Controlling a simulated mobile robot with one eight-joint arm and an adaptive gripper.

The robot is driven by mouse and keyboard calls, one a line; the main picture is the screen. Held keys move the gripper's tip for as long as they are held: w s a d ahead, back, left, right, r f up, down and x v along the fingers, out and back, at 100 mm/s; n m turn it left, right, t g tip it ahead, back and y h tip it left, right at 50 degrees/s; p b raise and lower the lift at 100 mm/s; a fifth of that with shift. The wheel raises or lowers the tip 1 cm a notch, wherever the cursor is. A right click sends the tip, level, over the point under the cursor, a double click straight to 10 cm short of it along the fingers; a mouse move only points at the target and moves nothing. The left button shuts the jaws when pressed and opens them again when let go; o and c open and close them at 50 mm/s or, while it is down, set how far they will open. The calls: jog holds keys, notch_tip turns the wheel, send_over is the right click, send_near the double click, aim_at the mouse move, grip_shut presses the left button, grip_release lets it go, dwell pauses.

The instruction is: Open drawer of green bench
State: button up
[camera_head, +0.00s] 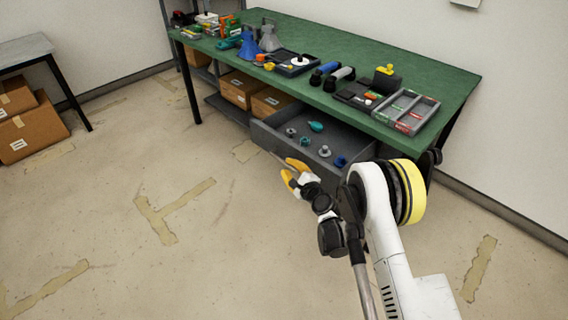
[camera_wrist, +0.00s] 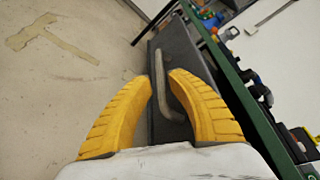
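The green bench (camera_head: 340,52) has a grey drawer (camera_head: 262,132) under its top. The drawer is pulled partly out, and small metal parts and teal and blue pieces show inside it. My gripper (camera_head: 284,167) is low at the drawer's front face. In the wrist view, the two yellow fingers of my gripper (camera_wrist: 160,76) are apart, on either side of the line of the grey bar handle (camera_wrist: 162,62). The drawer front (camera_wrist: 180,42) is beyond them. I cannot tell whether the fingers touch the handle. The handle is not clear in the head view.
Tools, trays and a parts organiser (camera_head: 405,109) lie on the bench top. Cardboard boxes (camera_head: 238,90) stand on the shelf left of the drawer. A small table (camera_head: 24,50) with boxes (camera_head: 33,132) below is at the far left. The floor in front of the drawer is clear.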

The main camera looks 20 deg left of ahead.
jog(key=v, duration=0.3)
jog(key=shift+s+d, duration=0.1)
jog(key=shift+r, duration=0.1)
jog(key=w+d+r+n+h, duration=0.15)
jog(key=d+r, duration=0.25)
jog(key=r, duration=0.4)
jog(key=s+d+r+n+g+h, duration=0.1)
jog(key=s+d+r+n+h, duration=0.15)
jog(key=d+r, duration=0.65)
jog(key=s+d+r+n+h, duration=0.1)
jog(key=s+d+r+n, duration=0.25)
jog(key=d+r, duration=0.5)
jog(key=s+d+n+g+h, duration=0.1)
jog(key=s+d+n+h, duration=0.2)
jog(key=s+d, duration=0.8)
jog(key=s+d+r+n+g+h, duration=0.1)
jog(key=s+d+n+h, duration=0.2)
jog(key=s+d, duration=0.8)
jog(key=s+n, duration=0.1)
jog(key=s, duration=0.4)
jog(key=shift+h, duration=0.4)
